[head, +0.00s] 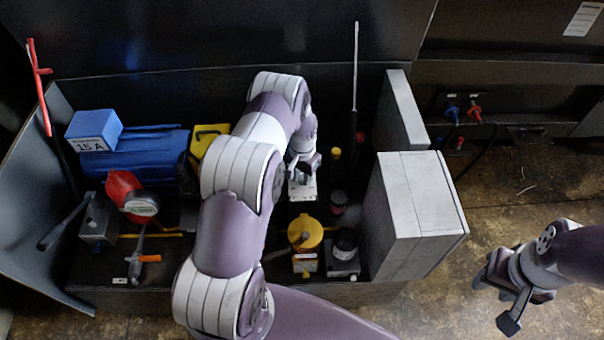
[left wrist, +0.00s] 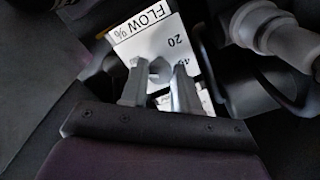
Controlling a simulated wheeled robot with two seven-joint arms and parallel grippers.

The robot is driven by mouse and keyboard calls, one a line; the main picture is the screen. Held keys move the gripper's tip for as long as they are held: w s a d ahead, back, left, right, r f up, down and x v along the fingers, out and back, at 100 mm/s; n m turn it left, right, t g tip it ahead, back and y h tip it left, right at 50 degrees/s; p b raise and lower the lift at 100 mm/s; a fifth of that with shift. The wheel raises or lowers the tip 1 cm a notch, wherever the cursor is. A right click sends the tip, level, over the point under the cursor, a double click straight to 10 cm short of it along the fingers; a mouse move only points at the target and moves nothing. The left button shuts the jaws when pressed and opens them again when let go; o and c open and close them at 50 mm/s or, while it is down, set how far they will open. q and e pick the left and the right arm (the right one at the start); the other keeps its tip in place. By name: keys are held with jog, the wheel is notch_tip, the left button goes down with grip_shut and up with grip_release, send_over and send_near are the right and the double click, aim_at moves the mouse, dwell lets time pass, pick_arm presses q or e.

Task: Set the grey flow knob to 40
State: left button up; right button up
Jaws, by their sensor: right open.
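The grey flow knob (left wrist: 160,70) sits on a white plate (left wrist: 182,50) marked "FLOW %", with 20 and a partly covered 40 readable. My left gripper (left wrist: 159,84) has one finger on each side of the knob and appears shut on it. The knob's pointer cannot be made out. In the head view my left gripper (head: 302,174) reaches down over the white plate (head: 302,190), and the knob is hidden there. My right gripper (head: 497,298) is open and empty at the lower right, away from the panel.
A yellow round knob (head: 305,232) and a black knob (head: 345,240) stand in front of the plate. A red-handled device (head: 128,193) and a blue cylinder (head: 140,155) lie left. A grey box (head: 415,215) stands right. Floor around my right gripper is clear.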

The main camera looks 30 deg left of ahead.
pick_arm(q)
grip_shut()
